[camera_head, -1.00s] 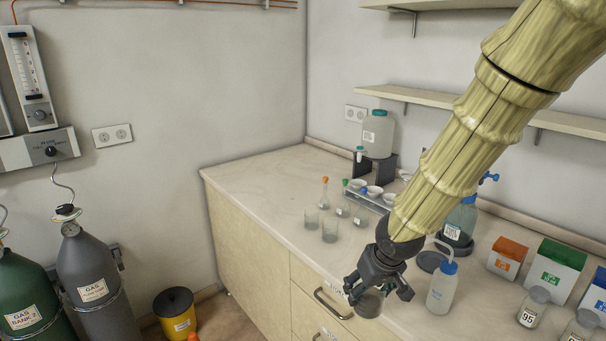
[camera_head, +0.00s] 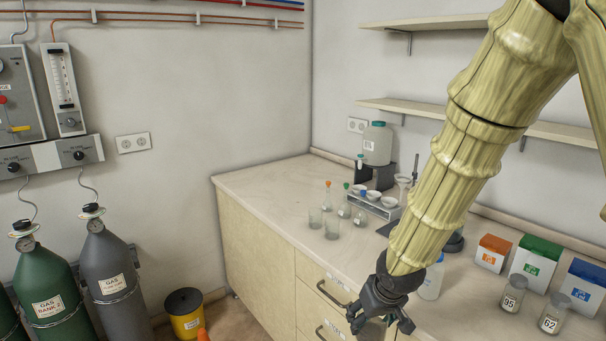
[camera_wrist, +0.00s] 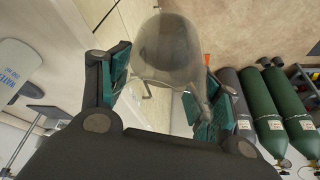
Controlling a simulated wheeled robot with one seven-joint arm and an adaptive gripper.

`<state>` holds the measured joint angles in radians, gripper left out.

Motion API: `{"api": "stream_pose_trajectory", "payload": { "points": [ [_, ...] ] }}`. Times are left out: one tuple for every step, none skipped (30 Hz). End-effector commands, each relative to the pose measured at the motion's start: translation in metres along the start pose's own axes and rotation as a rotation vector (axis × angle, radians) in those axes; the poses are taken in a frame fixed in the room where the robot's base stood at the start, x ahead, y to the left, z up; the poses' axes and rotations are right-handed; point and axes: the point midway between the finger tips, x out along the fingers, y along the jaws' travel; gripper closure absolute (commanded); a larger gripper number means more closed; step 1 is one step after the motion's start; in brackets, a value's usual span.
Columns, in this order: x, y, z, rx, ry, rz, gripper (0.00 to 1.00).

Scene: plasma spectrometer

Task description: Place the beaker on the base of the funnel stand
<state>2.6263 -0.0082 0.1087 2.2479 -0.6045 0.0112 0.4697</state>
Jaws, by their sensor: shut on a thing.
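My gripper (camera_head: 380,321) is low in the head view, in front of the counter's drawers. In the wrist view, my gripper (camera_wrist: 164,92) is shut on a clear glass beaker (camera_wrist: 168,48), with one teal-padded finger on each side. The beaker does not show in the head view; it is hidden or below the picture's edge. The funnel stand stands on the counter behind my arm, with a pale funnel (camera_head: 403,182) and a thin dark rod (camera_head: 415,167). My arm hides part of it. A dark patch (camera_head: 387,228) beside the arm may be its base.
Two small glass beakers (camera_head: 332,228), flasks (camera_head: 344,208) and a rack of white bowls (camera_head: 378,205) stand left of the funnel. A wash bottle (camera_head: 431,282) is close behind my gripper. Jars (camera_head: 512,294) and boxes (camera_head: 537,260) are at right. The counter's left end (camera_head: 258,184) is clear.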

Motion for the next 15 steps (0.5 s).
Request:
{"api": "stream_pose_trajectory", "payload": {
  "points": [
    [0.004, -0.001, 0.004, 0.001, -0.003, 0.005, 0.69],
    [0.009, -0.001, 0.006, 0.006, -0.004, 0.006, 0.69],
    [0.014, -0.001, 0.009, 0.011, -0.003, 0.008, 0.69],
    [0.018, -0.002, 0.012, 0.016, -0.005, 0.010, 0.69],
    [0.024, -0.003, 0.015, 0.022, -0.005, 0.013, 0.69],
    [0.032, -0.003, 0.020, 0.030, -0.006, 0.016, 0.69],
    [0.038, -0.004, 0.024, 0.037, -0.006, 0.020, 0.69],
    [0.045, -0.004, 0.029, 0.046, -0.007, 0.023, 0.69],
    [0.054, -0.004, 0.035, 0.057, -0.007, 0.028, 0.69],
    [0.060, -0.004, 0.039, 0.065, -0.006, 0.031, 0.69],
    [0.067, -0.004, 0.043, 0.075, -0.007, 0.034, 0.69],
    [0.075, -0.004, 0.049, 0.086, -0.005, 0.038, 0.69],
    [0.081, -0.004, 0.054, 0.095, -0.006, 0.042, 0.69],
    [0.087, -0.003, 0.058, 0.104, -0.005, 0.045, 0.69],
    [0.094, -0.002, 0.064, 0.115, -0.005, 0.050, 0.69]
  ]
}}
